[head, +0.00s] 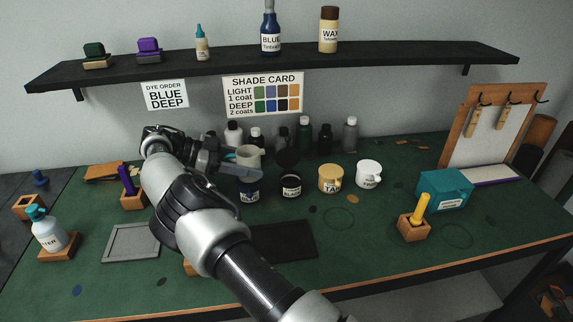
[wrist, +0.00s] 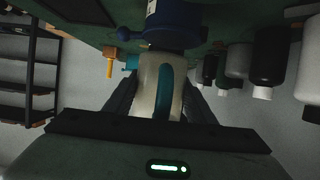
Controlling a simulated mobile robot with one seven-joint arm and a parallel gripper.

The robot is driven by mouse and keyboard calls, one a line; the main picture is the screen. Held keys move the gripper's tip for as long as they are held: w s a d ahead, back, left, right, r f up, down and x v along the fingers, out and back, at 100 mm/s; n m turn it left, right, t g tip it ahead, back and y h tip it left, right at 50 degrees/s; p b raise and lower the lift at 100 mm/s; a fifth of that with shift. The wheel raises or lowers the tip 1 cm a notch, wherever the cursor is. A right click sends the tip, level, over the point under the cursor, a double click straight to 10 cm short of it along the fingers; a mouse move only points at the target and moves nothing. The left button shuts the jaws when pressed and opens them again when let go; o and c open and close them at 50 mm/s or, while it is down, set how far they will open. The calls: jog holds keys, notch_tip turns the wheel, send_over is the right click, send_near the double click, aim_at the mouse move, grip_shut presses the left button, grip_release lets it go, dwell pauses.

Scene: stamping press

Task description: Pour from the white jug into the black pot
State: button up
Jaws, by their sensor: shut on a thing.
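My gripper (head: 242,167) is shut on the white jug (head: 248,153), holding it above and slightly behind the blue pot (head: 248,192). In the wrist view the cream-white jug (wrist: 147,78) with a teal strip sits between my two dark fingers (wrist: 157,92). The jug looks roughly upright in the head view; its contents are not visible. The black pot (head: 291,188), with a white label, stands on the bench just right of the blue pot, apart from the jug. A dark round disc (head: 287,157) shows behind it; I cannot tell whether it is its lid.
A tan pot (head: 330,180) and a white pot (head: 368,175) stand right of the black pot. Several bottles (head: 304,134) line the wall behind. A dark tray (head: 285,240) lies in front, partly behind my arm. The right front bench is mostly clear around a wooden block (head: 413,230).

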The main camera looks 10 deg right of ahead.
jog(key=shift+w+r, duration=0.2)
jog(key=shift+w, duration=0.2)
jog(key=p, duration=0.1)
jog(key=y+p, duration=0.1)
jog(key=shift+s+d+r+p, duration=0.2)
jog(key=shift+d+r+p, duration=0.05)
jog(key=shift+r+p, duration=0.15)
jog(key=d+y+p, duration=0.1)
jog(key=p, duration=0.1)
jog(key=d+y+p, duration=0.1)
jog(key=y+p, duration=0.1)
jog(key=shift+r, duration=0.2)
jog(key=d+r+y+p, duration=0.1)
jog(key=y, duration=0.1)
jog(key=d+r+y+p, duration=0.1)
jog(key=p, duration=0.1)
jog(key=shift+w+d+r+y+p, duration=0.1)
jog(key=shift+d+r+y+p, duration=0.1)
jog(key=shift+y+p, duration=0.15)
jog(key=shift+a+f+y, duration=0.15)
jog(key=shift+f+y, duration=0.35)
jog(key=shift+y, duration=0.05)
jog(key=shift+c, duration=0.5)
jog(key=shift+d+f+y+b, duration=0.15)
jog(key=shift+d+y+b, duration=0.05)
jog(key=shift+y+b, duration=0.2)
